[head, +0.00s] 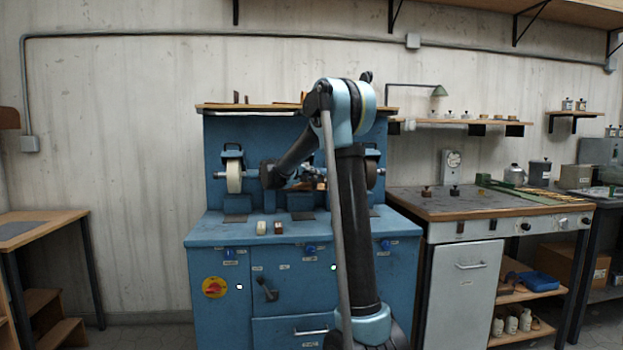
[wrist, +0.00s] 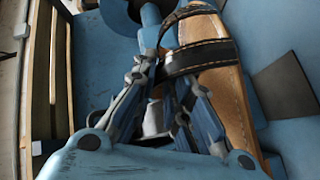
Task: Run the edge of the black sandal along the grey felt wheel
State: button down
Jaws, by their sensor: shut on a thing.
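My gripper (wrist: 166,48) is shut on the black sandal (wrist: 220,100), which has black straps, a tan footbed and pale edge stitching. In the wrist view the sandal lies along the right of the fingers, its lower end running out of the frame. In the head view the sandal (head: 319,184) is a small brown patch at the machine, partly behind my arm. A pale cream wheel (head: 234,177) is on the left of the machine and a dark brown wheel (head: 371,173) on the right. I cannot tell which wheel is the grey felt one, or whether the sandal touches any wheel.
The blue finishing machine (head: 215,235) fills the middle. Two small blocks, one cream (head: 261,228) and one brown (head: 278,227), lie on its ledge. A workbench (head: 470,203) with a grey top stands right; a wooden table (head: 40,222) stands left. My arm hides the machine's centre.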

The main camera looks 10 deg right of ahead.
jog(key=shift+w+d, duration=0.15)
jog(key=shift+d, duration=0.7)
dwell(0.3)
jog(key=shift+w+r, duration=0.1)
jog(key=shift+w, duration=0.15)
dwell(1.5)
jog(key=shift+w+d, duration=0.2)
jog(key=shift+d, duration=0.65)
dwell(0.4)
jog(key=shift+w+d, duration=0.2)
jog(key=shift+d, duration=2.35)
dwell(1.3)
